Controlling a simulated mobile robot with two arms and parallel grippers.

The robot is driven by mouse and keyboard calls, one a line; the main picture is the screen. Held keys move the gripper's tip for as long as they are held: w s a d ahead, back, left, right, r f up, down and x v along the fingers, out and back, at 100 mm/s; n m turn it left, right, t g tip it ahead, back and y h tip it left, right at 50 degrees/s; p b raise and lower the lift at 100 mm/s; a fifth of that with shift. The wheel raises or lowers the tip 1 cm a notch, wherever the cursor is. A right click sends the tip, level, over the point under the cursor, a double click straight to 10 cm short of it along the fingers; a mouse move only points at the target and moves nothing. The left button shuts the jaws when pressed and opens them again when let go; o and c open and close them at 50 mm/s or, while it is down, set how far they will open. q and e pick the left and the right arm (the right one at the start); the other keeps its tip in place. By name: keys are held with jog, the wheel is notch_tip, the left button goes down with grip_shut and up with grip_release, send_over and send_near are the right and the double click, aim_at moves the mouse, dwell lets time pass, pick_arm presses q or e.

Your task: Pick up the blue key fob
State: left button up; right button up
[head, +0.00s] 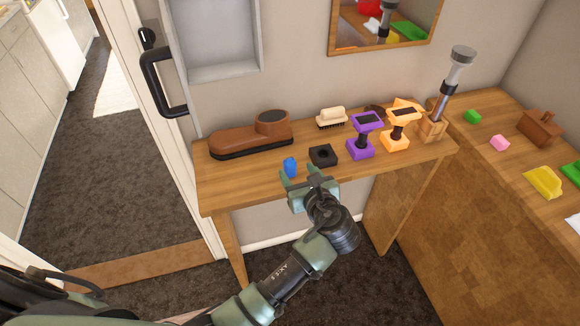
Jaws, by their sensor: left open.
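The blue key fob (290,166) stands on the wooden side table (232,182), near its front edge. My left gripper (301,175) is open at the table's front edge, just in front of the fob and slightly to its right. Its left finger looks very close to the fob; I cannot tell whether they touch. The gap between the fingers looks empty. My right gripper is not in view.
A black block with a hole (323,156) sits just right of the fob. Behind are a brown shoe-like object (250,136) and a brush (331,118). Purple (361,148) and orange (396,138) stands are to the right. The table's front left is clear.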

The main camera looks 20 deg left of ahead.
aim_at(292, 166)
pick_arm(q)
jog(key=p+x, duration=0.1)
jog(key=x, duration=0.4)
jog(key=shift+s+f, duration=0.15)
grip_shut()
